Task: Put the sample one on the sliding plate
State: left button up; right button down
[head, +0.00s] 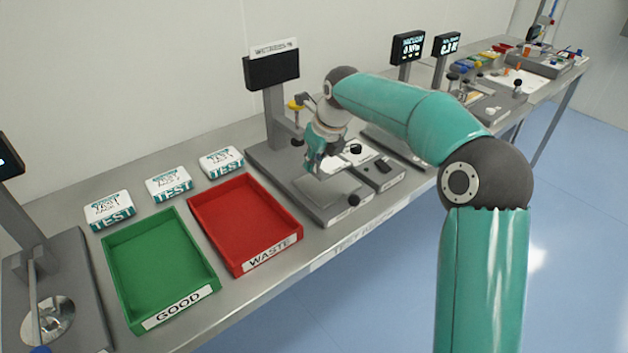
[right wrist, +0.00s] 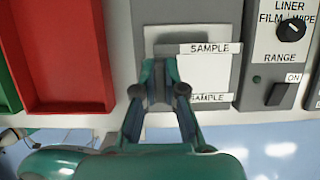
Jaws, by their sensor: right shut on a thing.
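My right gripper (head: 315,166) is shut above the grey plate (head: 322,202) of the middle test station. In the right wrist view its fingers (right wrist: 165,75) come together over a pale, thin piece, which I take to be the sample (right wrist: 172,36). The gripper and arm hide much of this piece. Two "SAMPLE" labels show near the fingers. Whether the piece touches the plate I cannot tell. My left gripper is not in view.
A red WASTE tray (head: 230,210) and a green GOOD tray (head: 150,255) lie empty to the left. Three TEST packs (head: 168,183) stand behind them. A control box (right wrist: 285,60) with knob and switch is right of the plate. A post with a display (head: 272,75) rises behind.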

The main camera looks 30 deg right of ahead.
jog(key=shift+f, duration=2.55)
jog(key=c, duration=1.2)
grip_release()
jog(key=shift+c, duration=0.2)
jog(key=shift+r, duration=0.1)
jog(key=v, duration=1.2)
